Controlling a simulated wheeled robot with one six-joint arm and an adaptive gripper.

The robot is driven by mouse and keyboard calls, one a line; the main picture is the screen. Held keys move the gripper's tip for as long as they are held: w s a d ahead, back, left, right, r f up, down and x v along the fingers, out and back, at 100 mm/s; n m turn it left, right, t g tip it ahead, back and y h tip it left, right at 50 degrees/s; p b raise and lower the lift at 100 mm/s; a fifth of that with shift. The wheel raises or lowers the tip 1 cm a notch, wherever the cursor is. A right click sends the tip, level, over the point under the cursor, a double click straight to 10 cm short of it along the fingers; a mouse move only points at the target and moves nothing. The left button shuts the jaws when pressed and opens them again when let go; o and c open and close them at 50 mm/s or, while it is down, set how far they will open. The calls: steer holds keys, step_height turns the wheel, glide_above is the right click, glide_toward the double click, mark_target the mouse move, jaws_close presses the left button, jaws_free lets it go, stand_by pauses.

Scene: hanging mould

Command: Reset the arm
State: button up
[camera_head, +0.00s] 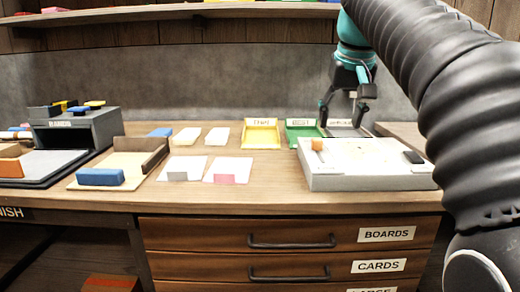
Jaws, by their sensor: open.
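My gripper (343,118) points down over the back right of the workbench (250,197), with its two dark fingers spread apart. I see nothing between the fingers. They hang in front of a labelled tray (343,131) and beside the green tray (301,131), partly hiding both. I cannot tell how high the fingertips are above the bench. My arm, in a black ribbed sleeve, fills the right side of the view.
A yellow tray (261,134), white cards (187,136), a blue block (100,177) and a grey organiser (90,132) lie leftward. The front middle is clear.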

step_height(320, 180, down, 12)
steer(key=s+f, duration=0.9)
steer(key=s, duration=0.3)
steer(key=s+f+t, duration=0.1)
steer(key=s+f, duration=0.8)
steer(key=s, duration=0.3)
steer(key=shift+a+f, duration=0.15)
steer(key=shift+f, duration=0.05)
